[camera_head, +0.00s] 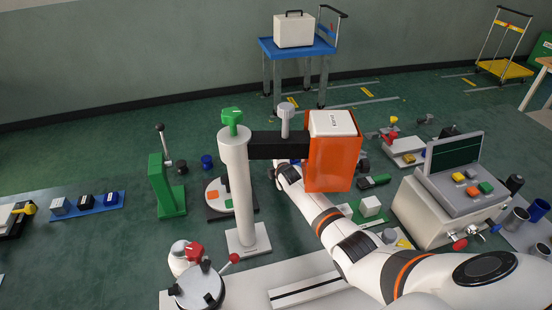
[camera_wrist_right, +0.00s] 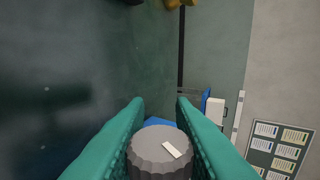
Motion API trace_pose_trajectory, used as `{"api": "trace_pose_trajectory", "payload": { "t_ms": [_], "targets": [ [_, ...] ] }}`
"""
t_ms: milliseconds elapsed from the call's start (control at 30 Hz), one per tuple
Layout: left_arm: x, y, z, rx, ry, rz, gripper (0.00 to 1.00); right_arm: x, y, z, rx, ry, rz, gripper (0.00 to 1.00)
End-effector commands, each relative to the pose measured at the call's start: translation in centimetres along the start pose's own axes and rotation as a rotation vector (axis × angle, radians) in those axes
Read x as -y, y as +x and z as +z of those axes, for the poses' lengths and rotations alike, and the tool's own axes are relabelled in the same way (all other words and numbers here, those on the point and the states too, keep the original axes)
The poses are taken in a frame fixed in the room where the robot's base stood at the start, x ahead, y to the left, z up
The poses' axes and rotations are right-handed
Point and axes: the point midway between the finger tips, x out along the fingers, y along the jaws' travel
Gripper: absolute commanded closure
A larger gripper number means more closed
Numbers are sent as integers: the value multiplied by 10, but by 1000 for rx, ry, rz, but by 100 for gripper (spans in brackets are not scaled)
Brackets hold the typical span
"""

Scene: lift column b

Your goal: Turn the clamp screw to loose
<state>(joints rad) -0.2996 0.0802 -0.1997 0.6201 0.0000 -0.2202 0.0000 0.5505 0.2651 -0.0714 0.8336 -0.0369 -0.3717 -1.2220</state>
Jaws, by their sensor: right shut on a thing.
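A white column (camera_head: 241,185) stands on a flat white base, with a green knob (camera_head: 232,117) on top. A black arm (camera_head: 268,145) runs from it to an orange block (camera_head: 333,160) with a white label on top. A grey knob (camera_head: 286,110) stands upright above the black arm. My right gripper (camera_wrist_right: 160,122) is shut on a ridged grey knob with a white mark, which I take as the clamp screw (camera_wrist_right: 150,157). In the head view my right arm reaches behind the orange block; its fingertips are hidden there. My left gripper is not in view.
A grey console (camera_head: 450,205) with coloured buttons stands right of my right arm. A green stand (camera_head: 167,185) with a lever is left of the column. A round grey fixture (camera_head: 198,288) with a red handle stands in front. A blue cart (camera_head: 295,48) carries a white case behind.

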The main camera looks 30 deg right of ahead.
Motion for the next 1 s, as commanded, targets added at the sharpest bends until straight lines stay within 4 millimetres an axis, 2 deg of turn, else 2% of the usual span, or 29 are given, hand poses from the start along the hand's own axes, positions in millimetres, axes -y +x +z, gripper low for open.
{"api": "trace_pose_trajectory", "payload": {
  "t_ms": [33,200,700,733,800,867,1000],
  "targets": [
    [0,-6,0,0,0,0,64,2,-1,-1,-1,-3,22,100],
    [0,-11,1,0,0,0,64,-1,0,0,-1,-2,70,100],
    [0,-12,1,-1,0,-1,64,-2,0,1,1,0,87,100],
    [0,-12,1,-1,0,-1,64,-2,0,1,1,0,87,73],
    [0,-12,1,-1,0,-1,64,-2,0,1,1,0,87,61],
    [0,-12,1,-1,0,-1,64,-2,0,1,1,0,87,55],
    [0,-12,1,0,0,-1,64,-2,0,1,1,0,86,55]
  ]
}}
